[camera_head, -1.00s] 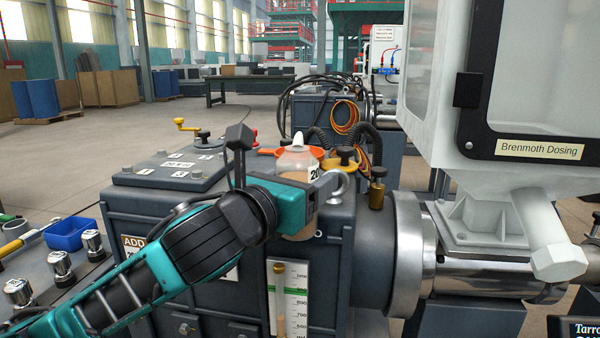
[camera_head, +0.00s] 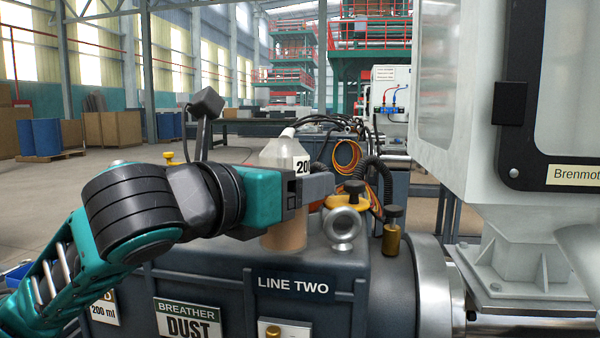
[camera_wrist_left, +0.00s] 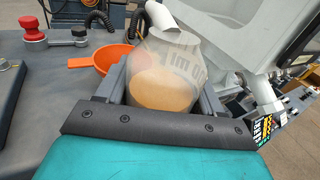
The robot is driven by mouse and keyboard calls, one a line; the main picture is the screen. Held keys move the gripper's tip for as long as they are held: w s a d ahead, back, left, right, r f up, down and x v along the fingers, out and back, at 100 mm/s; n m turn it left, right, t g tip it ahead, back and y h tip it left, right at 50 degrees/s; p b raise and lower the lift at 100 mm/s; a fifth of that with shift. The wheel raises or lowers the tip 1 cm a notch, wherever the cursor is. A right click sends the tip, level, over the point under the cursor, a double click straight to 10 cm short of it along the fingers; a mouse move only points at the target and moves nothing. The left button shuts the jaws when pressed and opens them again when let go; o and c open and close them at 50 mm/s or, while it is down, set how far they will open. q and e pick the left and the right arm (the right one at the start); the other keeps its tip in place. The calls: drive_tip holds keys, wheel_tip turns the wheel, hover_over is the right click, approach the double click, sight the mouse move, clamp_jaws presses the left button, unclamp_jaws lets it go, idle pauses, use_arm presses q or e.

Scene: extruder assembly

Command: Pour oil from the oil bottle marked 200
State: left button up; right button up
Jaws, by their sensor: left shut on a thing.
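The oil bottle marked 200 (camera_head: 282,153) is clear, with a white spout and amber oil in its lower part. The left wrist view shows the bottle (camera_wrist_left: 165,85) between the two fingers, spout up. An orange funnel (camera_wrist_left: 118,58) sits on the housing beside the bottle there. My right gripper is not in view.
A large white hopper (camera_head: 455,130) fills the right side. A dark hose (camera_head: 376,172) rises behind.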

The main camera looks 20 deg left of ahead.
use_arm(q)
drive_tip(key=shift+r+p, duration=0.35)
drive_tip(key=shift+r, duration=0.2)
drive_tip(key=r+g+p, duration=0.1)
drive_tip(key=p, duration=0.3)
drive_tip(key=w+n+g+p, duration=0.1)
drive_tip(key=p, duration=0.3)
drive_tip(key=shift+a+r+p, duration=0.15)
drive_tip(key=shift+r+p, duration=0.2)
drive_tip(key=shift+p, duration=0.05)
drive_tip(key=w+r+n+g+p, duration=0.1)
drive_tip(key=g+p, duration=0.1)
drive_tip(key=p, duration=0.2)
drive_tip(key=shift+w+a+r+g, duration=0.15)
drive_tip(key=shift+g, duration=0.15)
drive_tip(key=shift+w+g+p, duration=0.25)
drive_tip(key=shift+g+p, duration=0.35)
drive_tip(key=shift+p, duration=0.1)
drive_tip(key=shift+a+f+n+g+p, duration=0.1)
drive_tip(key=shift+f+n+g+p, duration=0.35)
drive_tip(key=shift+f+g, duration=0.45)
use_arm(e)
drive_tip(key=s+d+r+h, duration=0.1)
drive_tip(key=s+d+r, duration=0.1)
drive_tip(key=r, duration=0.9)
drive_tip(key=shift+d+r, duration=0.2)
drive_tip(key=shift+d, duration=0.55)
